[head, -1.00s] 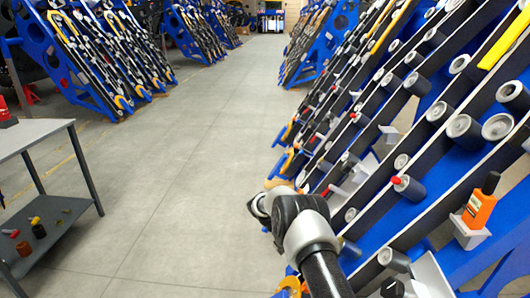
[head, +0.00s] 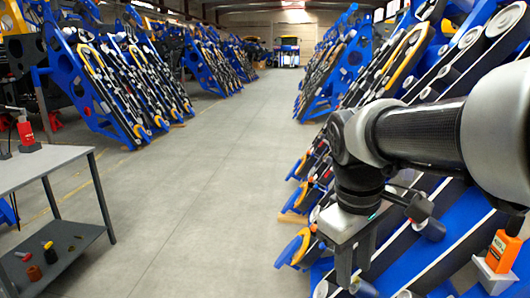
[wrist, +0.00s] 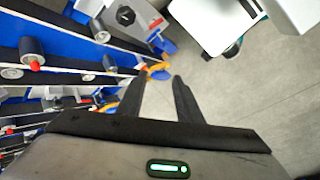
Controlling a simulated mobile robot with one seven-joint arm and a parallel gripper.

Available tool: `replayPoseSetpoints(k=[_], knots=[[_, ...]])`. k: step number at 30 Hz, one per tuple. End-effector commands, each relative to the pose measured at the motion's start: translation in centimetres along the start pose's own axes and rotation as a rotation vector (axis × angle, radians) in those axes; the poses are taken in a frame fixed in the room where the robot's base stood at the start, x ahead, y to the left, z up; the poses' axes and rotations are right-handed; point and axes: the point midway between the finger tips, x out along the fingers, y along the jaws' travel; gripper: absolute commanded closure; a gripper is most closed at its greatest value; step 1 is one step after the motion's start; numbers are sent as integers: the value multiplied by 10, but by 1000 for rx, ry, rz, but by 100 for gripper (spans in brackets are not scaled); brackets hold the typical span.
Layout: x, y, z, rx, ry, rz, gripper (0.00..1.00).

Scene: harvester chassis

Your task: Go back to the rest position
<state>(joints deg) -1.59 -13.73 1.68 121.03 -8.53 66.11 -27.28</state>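My gripper (head: 354,270) hangs from my bent black and silver arm in the right half of the head view. It points down in front of the slanted chassis panel (head: 470,228) on the right, with blue plates and black rails. In the wrist view, the two dark fingers of my gripper (wrist: 160,78) stand apart with nothing between them. Grey floor shows beyond the fingers, and chassis rails and rollers (wrist: 32,48) lie to their left. I cannot tell how far the fingers are from the panel.
An orange bottle (head: 502,252) stands in a white holder (head: 492,280) at the lower right. A grey table (head: 45,162) with a red bottle (head: 25,132) stands at the left; small items lie on its lower shelf. More chassis (head: 110,80) line the left. The middle aisle (head: 215,160) is clear.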

Motion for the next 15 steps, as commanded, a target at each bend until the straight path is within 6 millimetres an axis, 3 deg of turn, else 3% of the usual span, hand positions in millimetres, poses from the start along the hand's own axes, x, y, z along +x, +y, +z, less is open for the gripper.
replayPoseSetpoints(k=[3, 15], knots=[[-9, -18, 21, 186, 123, 14, 67], [-10, -54, 55, 608, 397, -20, 67]])
